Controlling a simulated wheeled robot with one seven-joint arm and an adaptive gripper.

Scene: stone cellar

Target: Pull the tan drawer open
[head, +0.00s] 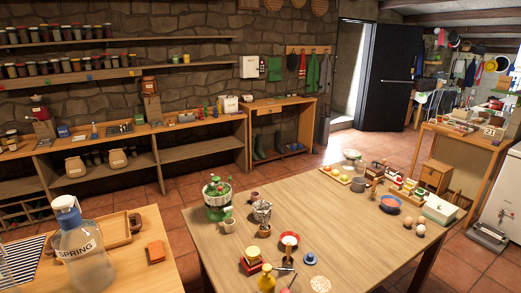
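My gripper is not in view.
A SPRING bottle (82,250) stands on the left table. Tiled floor (175,200) lies clear between the tables and shelves.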

